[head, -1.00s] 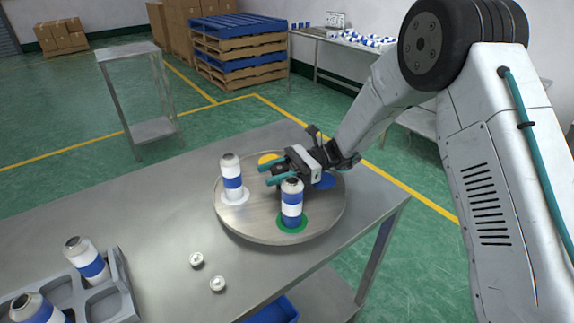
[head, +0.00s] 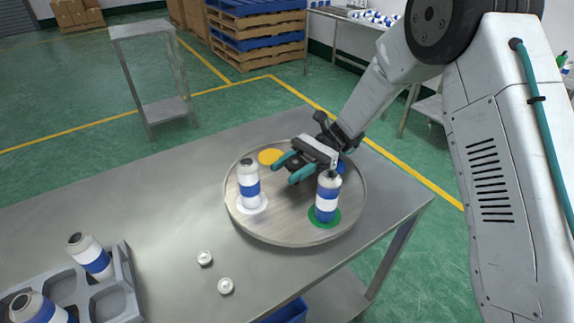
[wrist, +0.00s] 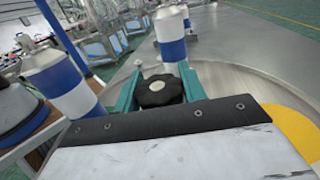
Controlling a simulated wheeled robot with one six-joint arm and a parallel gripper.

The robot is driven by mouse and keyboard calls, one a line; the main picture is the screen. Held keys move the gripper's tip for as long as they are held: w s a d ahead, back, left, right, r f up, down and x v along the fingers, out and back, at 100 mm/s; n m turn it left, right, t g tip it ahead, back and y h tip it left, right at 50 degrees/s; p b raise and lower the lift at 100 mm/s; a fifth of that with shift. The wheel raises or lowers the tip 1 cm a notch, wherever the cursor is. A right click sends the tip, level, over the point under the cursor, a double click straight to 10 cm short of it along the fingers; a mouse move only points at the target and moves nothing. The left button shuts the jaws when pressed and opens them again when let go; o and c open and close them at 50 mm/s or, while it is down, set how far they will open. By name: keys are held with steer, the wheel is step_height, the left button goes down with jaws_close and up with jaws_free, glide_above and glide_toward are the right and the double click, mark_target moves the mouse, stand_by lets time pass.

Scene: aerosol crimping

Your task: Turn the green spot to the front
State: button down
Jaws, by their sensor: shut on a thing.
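The round turntable (head: 290,228) stands on the steel table with coloured spots around it. The green spot (head: 326,226) is at its front right, under a blue-and-white can (head: 328,198). The white spot (head: 263,205) is at the front left under another can (head: 249,185). The yellow spot (head: 270,157) at the back left is bare; it also shows in the wrist view (wrist: 292,132). The blue spot (head: 342,167) is partly hidden by my gripper. My gripper (head: 284,172) reaches over the turntable's middle. In the wrist view its teal fingers are shut on a black knob (wrist: 160,91).
Two small white caps (head: 205,258) (head: 225,286) lie on the table (head: 150,200) in front of the turntable. A grey tray (head: 118,302) with cans is at the lower left. The cans stand close to my gripper.

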stand_by(0.5)
steer(key=c, duration=0.8)
jaws_free()
steer(key=shift+s, duration=0.1)
steer(key=v, duration=0.8)
steer(key=shift+r, duration=0.15)
